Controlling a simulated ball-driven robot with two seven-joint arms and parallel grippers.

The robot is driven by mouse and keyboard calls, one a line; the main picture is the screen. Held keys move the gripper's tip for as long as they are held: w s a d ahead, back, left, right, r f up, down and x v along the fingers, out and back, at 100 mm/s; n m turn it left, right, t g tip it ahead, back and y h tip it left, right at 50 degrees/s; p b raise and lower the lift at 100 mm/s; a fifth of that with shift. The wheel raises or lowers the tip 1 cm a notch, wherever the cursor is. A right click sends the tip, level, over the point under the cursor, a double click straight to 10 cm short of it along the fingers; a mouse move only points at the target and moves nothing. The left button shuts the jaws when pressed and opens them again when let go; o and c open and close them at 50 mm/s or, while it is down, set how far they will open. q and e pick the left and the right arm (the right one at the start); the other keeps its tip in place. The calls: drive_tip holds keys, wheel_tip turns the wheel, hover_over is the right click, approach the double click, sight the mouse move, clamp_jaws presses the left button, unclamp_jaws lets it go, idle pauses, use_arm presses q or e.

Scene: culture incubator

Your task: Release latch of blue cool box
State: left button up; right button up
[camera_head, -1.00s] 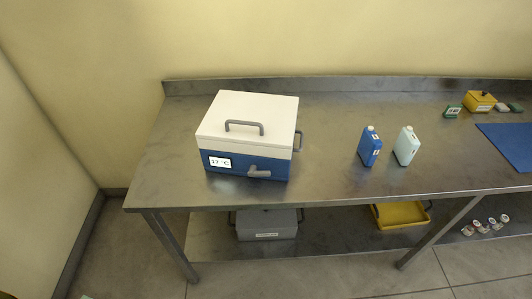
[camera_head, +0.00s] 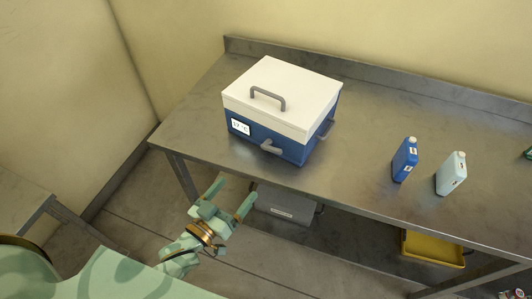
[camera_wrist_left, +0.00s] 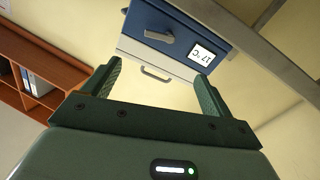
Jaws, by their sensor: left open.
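The blue cool box (camera_head: 287,146) with a white lid (camera_head: 283,92) stands on the steel table near its left end. The lid is down and has a grey handle on top. A grey latch (camera_head: 271,147) sits on the box's front face, right of a small temperature display (camera_head: 241,127). The latch also shows in the left wrist view (camera_wrist_left: 158,36). My left gripper (camera_head: 232,193) is open and empty, in front of and below the table's front edge, apart from the box. In the left wrist view its fingers (camera_wrist_left: 157,80) stand wide apart. My right gripper is not in view.
The steel table (camera_head: 350,158) also bears a blue bottle (camera_head: 405,160) and a pale bottle (camera_head: 451,174), right of the box. A grey box (camera_head: 285,206) and yellow tray (camera_head: 432,249) are on the lower shelf. A wooden shelf unit (camera_wrist_left: 45,75) shows in the left wrist view.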

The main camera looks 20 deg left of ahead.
sight(270, 150)
use_arm(q)
drive_tip(key=b+x, duration=0.2)
drive_tip(key=x, duration=1.2)
drive_tip(key=shift+w+d+f, duration=0.15)
drive_tip(key=shift+w, duration=0.05)
drive_tip(key=shift+w+d, duration=0.1)
drive_tip(key=shift+w, duration=0.35)
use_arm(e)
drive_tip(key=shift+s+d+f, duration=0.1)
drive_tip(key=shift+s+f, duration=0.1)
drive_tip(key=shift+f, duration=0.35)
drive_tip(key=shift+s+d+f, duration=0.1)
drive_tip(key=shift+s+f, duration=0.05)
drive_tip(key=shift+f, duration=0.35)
use_arm(q)
drive_tip(key=shift+c, duration=0.3)
